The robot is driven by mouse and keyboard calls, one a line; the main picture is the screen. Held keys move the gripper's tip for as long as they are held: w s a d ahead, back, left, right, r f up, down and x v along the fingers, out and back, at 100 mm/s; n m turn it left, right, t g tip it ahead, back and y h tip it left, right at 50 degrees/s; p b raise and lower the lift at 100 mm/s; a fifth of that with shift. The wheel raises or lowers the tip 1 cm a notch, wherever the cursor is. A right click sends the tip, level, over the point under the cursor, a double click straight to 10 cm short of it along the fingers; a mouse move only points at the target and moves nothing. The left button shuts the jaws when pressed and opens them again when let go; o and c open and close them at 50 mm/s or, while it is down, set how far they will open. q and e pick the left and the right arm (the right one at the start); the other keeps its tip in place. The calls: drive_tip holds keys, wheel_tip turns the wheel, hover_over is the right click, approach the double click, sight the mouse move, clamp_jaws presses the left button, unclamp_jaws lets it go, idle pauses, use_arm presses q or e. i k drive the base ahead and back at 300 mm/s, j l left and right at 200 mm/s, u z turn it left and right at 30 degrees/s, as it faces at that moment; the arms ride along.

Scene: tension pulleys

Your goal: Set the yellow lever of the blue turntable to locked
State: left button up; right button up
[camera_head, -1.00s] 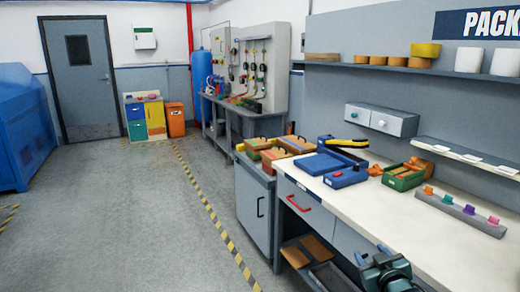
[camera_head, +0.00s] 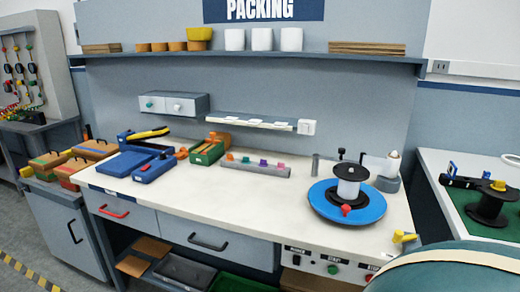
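The blue turntable (camera_head: 322,203) lies flat on the right part of the white bench. A white spool with black ends (camera_head: 348,188) stands upright on it, with a small red piece (camera_head: 346,209) at its front. A yellow lever (camera_head: 404,237) shows at the bench's front right edge, to the right of and apart from the turntable. It is too small to tell which setting it is in. Neither gripper is in view. A large rounded teal and beige part, apparently mine, fills the lower right corner close to the lever.
The front panel (camera_head: 330,264) below the turntable carries green and red buttons. A grey rail with coloured pegs (camera_head: 258,166), a green bin (camera_head: 208,149) and a blue tray (camera_head: 124,164) stand to the left. Another bench with a black spool (camera_head: 488,208) is at right. The bench's front middle is clear.

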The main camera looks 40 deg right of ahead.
sight(399, 238)
drive_tip(key=z, duration=2)
drive_tip(key=i, duration=0.1)
drive_tip(key=u, duration=0.05)
